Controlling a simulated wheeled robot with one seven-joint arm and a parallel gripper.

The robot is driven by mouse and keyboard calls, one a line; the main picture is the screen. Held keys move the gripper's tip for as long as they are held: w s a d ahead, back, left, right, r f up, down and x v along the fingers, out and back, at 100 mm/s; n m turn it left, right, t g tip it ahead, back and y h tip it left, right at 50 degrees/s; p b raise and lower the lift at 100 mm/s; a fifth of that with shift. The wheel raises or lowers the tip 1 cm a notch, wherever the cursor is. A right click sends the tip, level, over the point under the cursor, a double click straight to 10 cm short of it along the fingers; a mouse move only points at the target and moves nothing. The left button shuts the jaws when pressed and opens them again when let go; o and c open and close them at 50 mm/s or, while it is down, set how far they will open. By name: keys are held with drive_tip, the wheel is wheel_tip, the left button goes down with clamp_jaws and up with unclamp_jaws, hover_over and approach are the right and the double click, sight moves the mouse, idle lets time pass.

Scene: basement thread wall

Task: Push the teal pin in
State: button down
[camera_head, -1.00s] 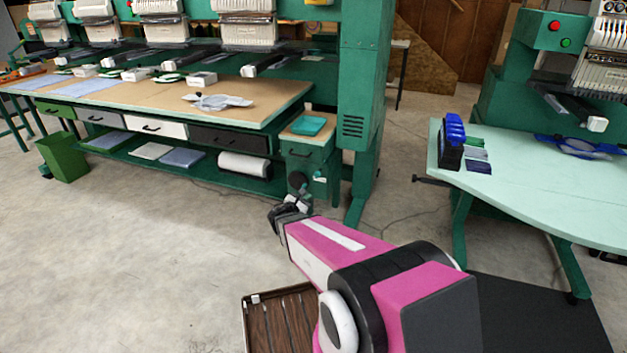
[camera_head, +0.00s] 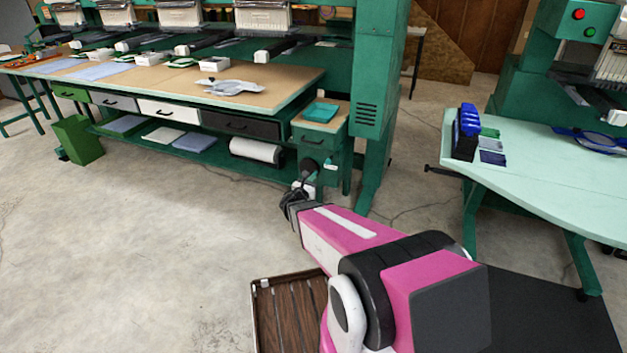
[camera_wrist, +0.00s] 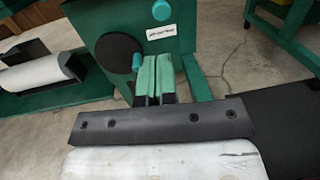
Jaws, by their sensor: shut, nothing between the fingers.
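A short teal cylinder (camera_wrist: 137,62), which looks like the teal pin, sticks out at the right edge of a round black disc (camera_wrist: 118,50) on a green cabinet front (camera_wrist: 185,45). A rounder teal knob (camera_wrist: 162,10) sits higher, above a white label (camera_wrist: 161,32). My gripper (camera_wrist: 155,57) is shut and empty, its green-looking fingertips just right of and below the cylinder; whether they touch it I cannot tell. In the head view my gripper (camera_head: 297,194) is in front of the small cabinet (camera_head: 320,137), below the disc (camera_head: 308,166). The pin is too small to make out there.
A long green-framed worktable (camera_head: 270,88) with drawers and a lower shelf stands left of the cabinet, a white roll (camera_head: 256,150) on that shelf. A pale green table (camera_head: 560,180) stands at right. A green bin (camera_head: 78,140) is far left. The concrete floor at left is open.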

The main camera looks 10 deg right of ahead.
sight(327, 163)
drive_tip(key=x, duration=1.1)
drive_tip(key=shift+w+d, duration=0.15)
drive_tip(key=shift+d, duration=0.05)
drive_tip(key=x, duration=0.2)
drive_tip(key=shift+w+d, duration=0.1)
drive_tip(key=shift+w, duration=0.3)
drive_tip(key=v, duration=1.4)
drive_tip(key=shift+s, duration=0.2)
